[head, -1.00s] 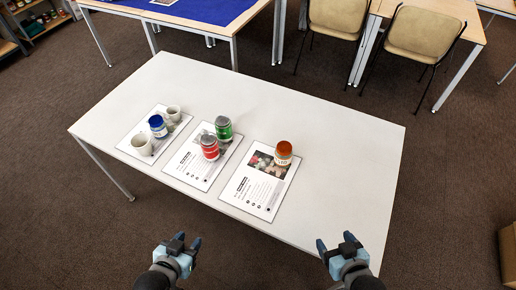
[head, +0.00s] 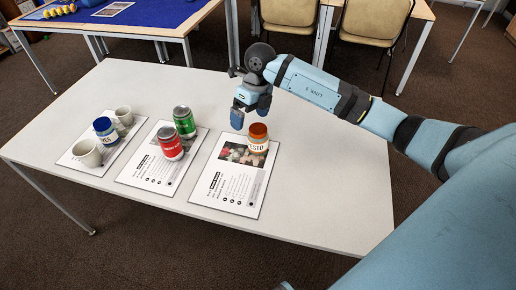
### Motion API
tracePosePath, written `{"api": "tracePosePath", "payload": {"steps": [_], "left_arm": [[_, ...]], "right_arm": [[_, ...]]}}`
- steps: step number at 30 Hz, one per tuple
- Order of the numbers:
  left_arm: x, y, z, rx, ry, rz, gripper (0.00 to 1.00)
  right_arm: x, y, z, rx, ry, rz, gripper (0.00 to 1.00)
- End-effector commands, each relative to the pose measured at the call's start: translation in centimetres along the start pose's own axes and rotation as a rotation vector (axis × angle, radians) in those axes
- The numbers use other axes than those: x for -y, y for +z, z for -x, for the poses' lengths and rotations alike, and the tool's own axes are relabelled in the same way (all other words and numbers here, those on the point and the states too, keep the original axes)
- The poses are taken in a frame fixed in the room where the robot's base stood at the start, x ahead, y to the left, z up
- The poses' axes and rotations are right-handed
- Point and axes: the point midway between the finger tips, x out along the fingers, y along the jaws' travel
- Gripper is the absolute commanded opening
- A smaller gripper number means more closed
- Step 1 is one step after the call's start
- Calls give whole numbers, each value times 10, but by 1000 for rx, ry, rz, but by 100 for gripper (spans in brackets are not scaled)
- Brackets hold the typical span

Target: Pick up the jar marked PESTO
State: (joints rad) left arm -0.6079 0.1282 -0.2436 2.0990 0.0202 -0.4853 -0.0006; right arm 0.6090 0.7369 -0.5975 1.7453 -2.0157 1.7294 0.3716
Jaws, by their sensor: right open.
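A jar with an orange-brown lid (head: 258,138) stands upright on the upper right part of the right-hand printed sheet (head: 213,207). Its pale label shows only the last letters, which look like "STO". My right gripper (head: 245,112) is open and empty, pointing down just behind and to the left of the jar's lid. The gripper does not appear to hold the jar, and I cannot tell whether it touches it. My left gripper is out of view.
On the white table (head: 325,215), a red can (head: 170,146) and a green can (head: 184,122) stand on the middle sheet. The table's right side is clear.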

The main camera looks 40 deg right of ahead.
Motion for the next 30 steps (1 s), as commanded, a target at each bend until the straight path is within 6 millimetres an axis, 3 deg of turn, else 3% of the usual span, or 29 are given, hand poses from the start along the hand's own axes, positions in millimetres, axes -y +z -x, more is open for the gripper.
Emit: {"api": "tracePosePath", "payload": {"steps": [1, 3, 6, 18, 26, 30], "left_arm": [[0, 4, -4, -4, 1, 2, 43], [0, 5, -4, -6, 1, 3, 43], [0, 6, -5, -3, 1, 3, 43], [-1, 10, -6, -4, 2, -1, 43], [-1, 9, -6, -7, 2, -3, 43], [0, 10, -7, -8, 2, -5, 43]], "right_arm": [[19, 2, 7, -8, -83, -22, 100], [35, 2, 17, -22, -160, -47, 100], [46, 1, 18, -34, -209, -66, 100], [61, -2, -49, -36, -212, -67, 100], [62, -1, -64, -34, -211, -67, 100], [63, 1, -83, -36, -209, -66, 100]]}}
